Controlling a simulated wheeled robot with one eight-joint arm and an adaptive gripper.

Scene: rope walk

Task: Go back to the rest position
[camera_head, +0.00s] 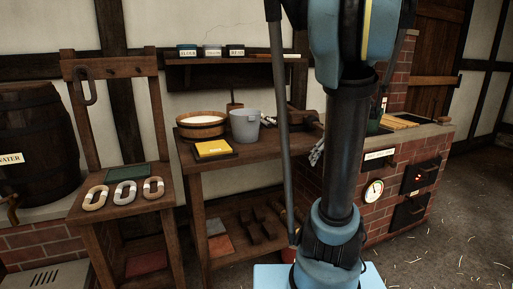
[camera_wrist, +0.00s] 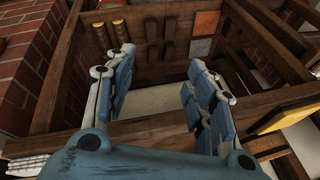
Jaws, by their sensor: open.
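My gripper (camera_wrist: 160,65) shows in the wrist view with its two blue, white-edged fingers spread apart. Nothing is between them. Beyond the fingers is the wooden workbench frame, with its lower shelf holding dark wooden blocks (camera_wrist: 168,38) and an orange tile (camera_wrist: 206,22). In the head view my blue and black arm stands upright right of centre, in front of the bench and the brick stove.
The workbench (camera_head: 262,155) carries a wooden tub (camera_head: 201,131), a grey bucket (camera_head: 245,126) and a yellow-topped pad (camera_head: 213,148). A stand (camera_head: 168,196) with three ring-shaped links is left, near a barrel (camera_head: 35,130). A brick stove (camera_head: 385,215) stands right. Floor at far right is clear.

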